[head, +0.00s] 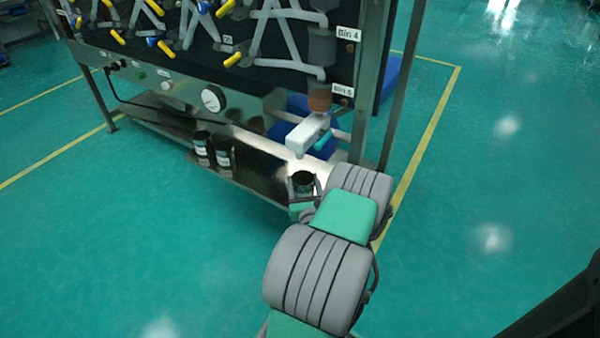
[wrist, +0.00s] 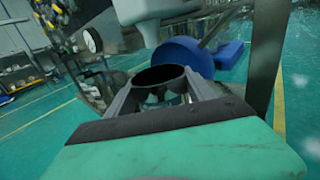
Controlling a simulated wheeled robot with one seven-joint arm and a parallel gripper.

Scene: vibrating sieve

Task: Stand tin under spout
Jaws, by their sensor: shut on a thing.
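A dark open-topped tin (head: 303,183) is held at the end of my arm, near the front edge of the sieve's lower shelf. In the wrist view the tin (wrist: 162,78) sits upright between the two fingers of my gripper (wrist: 165,98), which is shut on it. The white spout (head: 306,135) hangs from the machine above and a little behind the tin. The spout (wrist: 158,12) also shows at the top of the wrist view, above the tin. Whether the tin's base touches the shelf is hidden.
Two more tins (head: 212,150) with labels stand on the metal shelf (head: 262,180) to the left. A frame post (head: 362,95) rises just right of the spout. A blue object (wrist: 185,55) lies behind the tin. Green floor is open to the right.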

